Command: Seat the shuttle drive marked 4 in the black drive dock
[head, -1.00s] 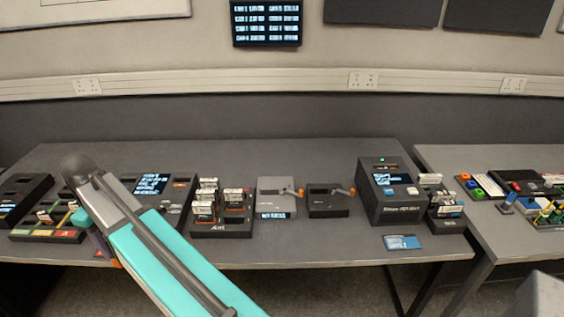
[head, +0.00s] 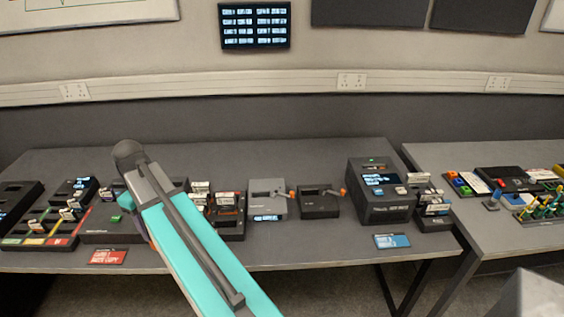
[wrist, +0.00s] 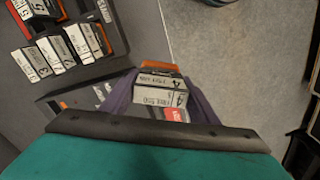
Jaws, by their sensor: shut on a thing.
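The shuttle drive marked 4 (wrist: 160,92) is white-labelled with an orange end and sits between the purple fingers of my gripper (wrist: 160,84) in the wrist view. My gripper is shut on it. The black drive dock (head: 319,203), a low black box with an orange lever, stands on the table right of the arm in the head view. A similar grey dock (head: 267,199) stands just left of it. In the head view my arm hides the gripper and the held drive. The black dock is not identifiable in the wrist view.
A dark rack (wrist: 95,70) with several white-labelled drives is at upper left in the wrist view, close to my gripper. A black machine with a screen (head: 381,190) stands right of the black dock. The table strip in front of the docks (head: 300,240) is clear.

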